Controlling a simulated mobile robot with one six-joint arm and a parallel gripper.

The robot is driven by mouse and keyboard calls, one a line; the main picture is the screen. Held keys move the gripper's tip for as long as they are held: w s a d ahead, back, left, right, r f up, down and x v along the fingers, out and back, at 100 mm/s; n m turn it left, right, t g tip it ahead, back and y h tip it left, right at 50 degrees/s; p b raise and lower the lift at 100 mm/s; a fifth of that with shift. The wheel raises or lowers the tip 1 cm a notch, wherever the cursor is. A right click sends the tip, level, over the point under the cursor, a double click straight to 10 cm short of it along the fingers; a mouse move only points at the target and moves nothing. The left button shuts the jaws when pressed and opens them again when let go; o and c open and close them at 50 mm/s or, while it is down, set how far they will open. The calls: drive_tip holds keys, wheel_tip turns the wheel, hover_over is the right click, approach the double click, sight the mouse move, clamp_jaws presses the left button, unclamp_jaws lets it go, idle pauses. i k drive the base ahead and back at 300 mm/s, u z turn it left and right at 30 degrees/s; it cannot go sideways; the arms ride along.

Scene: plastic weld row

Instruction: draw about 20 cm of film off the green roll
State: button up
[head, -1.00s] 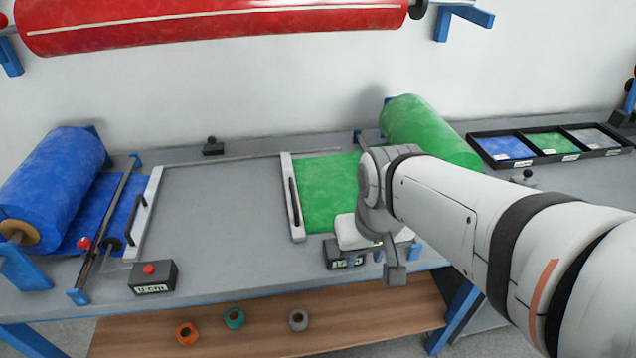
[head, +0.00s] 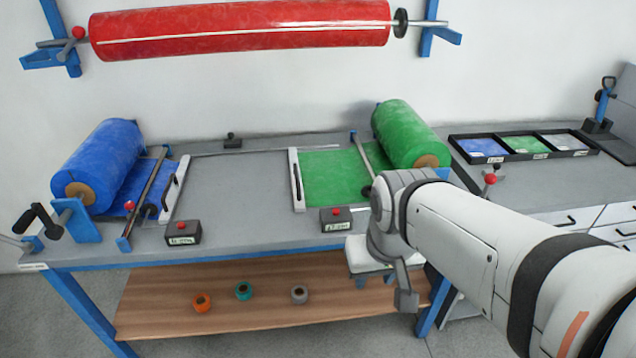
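The green roll (head: 405,135) sits on the right of the bench, its near brown core end showing. Green film (head: 335,178) lies flat on the bench from the roll side leftward to a white clamp bar (head: 297,180) with a dark handle. A metal rod (head: 361,158) crosses the film near the roll. My gripper (head: 377,280) hangs at the bench's front edge, below and left of the roll's near end, apart from the film. My wrist partly hides it, and its finger opening is unclear.
A blue roll (head: 98,165) with its film and another white bar (head: 174,190) stand at left. Two button boxes (head: 183,232) (head: 336,219) sit near the front edge. A red roll (head: 240,30) hangs above. A sample tray (head: 525,158) lies at right. The bench middle is clear.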

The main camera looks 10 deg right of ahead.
sight(298, 195)
drive_tip(key=k, duration=0.6)
drive_tip(key=u, duration=0.45)
drive_tip(key=i, duration=1.65)
drive_tip(key=z, duration=0.5)
